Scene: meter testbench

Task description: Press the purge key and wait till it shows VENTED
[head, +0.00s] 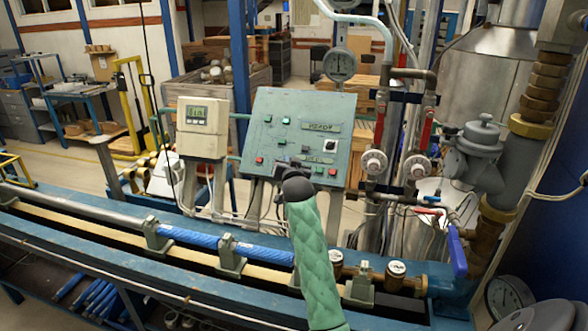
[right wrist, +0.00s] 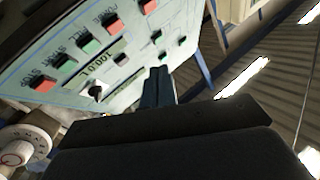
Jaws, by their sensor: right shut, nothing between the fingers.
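The green control panel (head: 262,125) stands tilted behind the pipe bench, with several red and green keys and a display (head: 322,126) that seems to read READY. In the right wrist view the panel (right wrist: 130,55) fills the upper left, with a row of red and green keys and a small dial (right wrist: 96,91). My left gripper is out of view.
A beige meter box (head: 203,127) stands left of the panel. Pipes with red levers and round valves (head: 374,162) rise just right of it. A blue pipe section (head: 205,241) lies along the bench in front. A blue-handled valve (head: 457,252) is at right.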

